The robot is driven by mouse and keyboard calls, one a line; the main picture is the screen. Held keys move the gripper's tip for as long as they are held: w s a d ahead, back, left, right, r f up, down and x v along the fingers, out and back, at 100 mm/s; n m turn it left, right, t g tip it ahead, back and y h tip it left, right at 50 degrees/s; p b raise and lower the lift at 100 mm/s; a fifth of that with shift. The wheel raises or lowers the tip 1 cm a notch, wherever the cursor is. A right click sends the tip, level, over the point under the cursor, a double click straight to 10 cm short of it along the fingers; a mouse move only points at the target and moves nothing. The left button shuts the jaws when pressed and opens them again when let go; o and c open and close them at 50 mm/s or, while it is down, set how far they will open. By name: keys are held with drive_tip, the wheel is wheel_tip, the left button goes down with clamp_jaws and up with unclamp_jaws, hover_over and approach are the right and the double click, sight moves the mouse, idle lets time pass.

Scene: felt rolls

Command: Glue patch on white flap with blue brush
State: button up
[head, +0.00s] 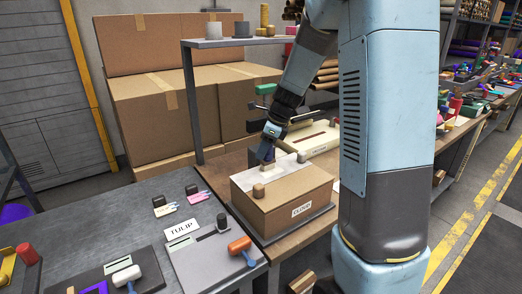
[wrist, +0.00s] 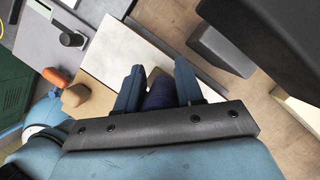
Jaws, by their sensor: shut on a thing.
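My gripper (head: 270,147) is over the cardboard box and points down. It is shut on the dark blue handle of the blue brush (wrist: 161,93), which shows between the two fingers in the wrist view. The brush's pale lower end seems to be at or just above the box top; contact cannot be told. The white flap (head: 288,166) lies across the top of the cardboard box (head: 284,207); the flap (wrist: 118,48) also shows beyond the fingers in the wrist view. I cannot make out any glue patch on the flap.
A brown knob (head: 258,191) stands on the box's near corner. A grey bench at the left holds a TULIP card (head: 181,229), an orange-handled tool (head: 240,245) and boards. Large cartons (head: 150,110) and a shelf post (head: 191,105) stand behind.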

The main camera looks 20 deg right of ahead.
drive_tip(key=shift+w+d+f, duration=0.1)
drive_tip(key=shift+w+d, duration=0.1)
drive_tip(key=shift+d, duration=0.45)
drive_tip(key=shift+w+d, duration=0.2)
drive_tip(key=shift+d, duration=0.4)
drive_tip(key=shift+s+a, duration=0.25)
drive_tip(key=shift+a, duration=0.45)
drive_tip(key=shift+s+a, duration=0.2)
drive_tip(key=shift+a, duration=0.45)
drive_tip(key=shift+a, duration=0.15)
drive_tip(key=shift+s+a, duration=0.2)
drive_tip(key=shift+a, duration=0.35)
drive_tip(key=shift+s+a, duration=0.2)
drive_tip(key=shift+a, duration=0.35)
